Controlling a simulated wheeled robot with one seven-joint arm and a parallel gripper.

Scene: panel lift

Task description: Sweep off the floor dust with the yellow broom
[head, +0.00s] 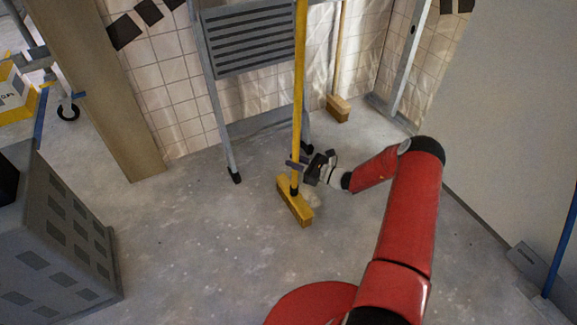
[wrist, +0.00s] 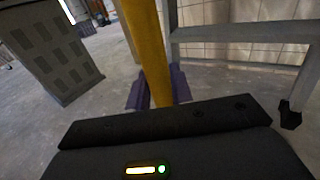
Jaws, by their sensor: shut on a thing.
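The yellow broom (head: 299,90) stands nearly upright in the middle of the head view. Its block-shaped yellow head (head: 294,203) is on or close to the floor. My gripper (head: 298,164) is shut on the broom's handle low down, a little above the head. In the wrist view the handle (wrist: 146,45) rises between the purple fingers (wrist: 158,88), and the broom's head is hidden. Small pale specks that look like dust lie on the grey floor (head: 215,235), and a pale patch (head: 312,200) shows beside the broom head.
A grey metal frame with a slatted panel (head: 250,40) stands behind the broom, its legs close by. A second, wooden-coloured broom (head: 338,107) leans at the tiled wall. A grey cabinet (head: 65,235) stands at left. Open floor lies in front.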

